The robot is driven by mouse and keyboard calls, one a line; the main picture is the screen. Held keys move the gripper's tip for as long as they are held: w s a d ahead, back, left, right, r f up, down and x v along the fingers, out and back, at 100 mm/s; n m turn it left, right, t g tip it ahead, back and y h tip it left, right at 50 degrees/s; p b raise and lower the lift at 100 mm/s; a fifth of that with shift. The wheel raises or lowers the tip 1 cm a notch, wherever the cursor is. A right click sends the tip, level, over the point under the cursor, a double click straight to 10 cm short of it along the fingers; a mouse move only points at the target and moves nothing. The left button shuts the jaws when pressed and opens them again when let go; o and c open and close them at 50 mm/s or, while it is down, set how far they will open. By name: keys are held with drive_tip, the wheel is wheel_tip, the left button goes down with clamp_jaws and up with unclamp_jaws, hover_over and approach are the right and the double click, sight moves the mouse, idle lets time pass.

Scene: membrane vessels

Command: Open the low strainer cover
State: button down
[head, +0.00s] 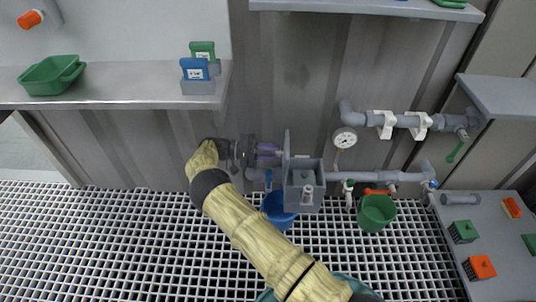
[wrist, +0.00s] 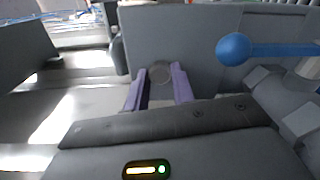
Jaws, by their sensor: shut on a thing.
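The low strainer is a grey box (head: 291,197) on the pipe line, low against the wall. Its cover, a grey plate (head: 287,139), stands upright at the left side of the box in the head view. In the wrist view the cover is a broad grey panel (wrist: 190,28) ahead of the fingers. My gripper (head: 280,152) reaches it from the left. In the wrist view its purple fingers (wrist: 160,82) are shut on a round grey knob (wrist: 160,72) on the cover. The box's inside is only partly visible.
A blue ball-ended handle (wrist: 233,49) is close right of my fingers in the wrist view. A blue bucket (head: 279,213) and green bucket (head: 376,213) are below the pipes. A gauge (head: 345,138) is to the right. A shelf (head: 130,98) is at left.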

drive_tip(key=shift+s, duration=0.1)
drive_tip(key=c, duration=1.2)
unclamp_jaws()
drive_tip(key=shift+o, duration=0.2)
drive_tip(key=shift+a, duration=0.1)
drive_tip(key=w+a+b, duration=0.1)
drive_tip(key=a+b, duration=0.3)
drive_tip(key=a, duration=0.3)
drive_tip(key=shift+r, duration=0.15)
drive_tip(key=shift+a, duration=0.1)
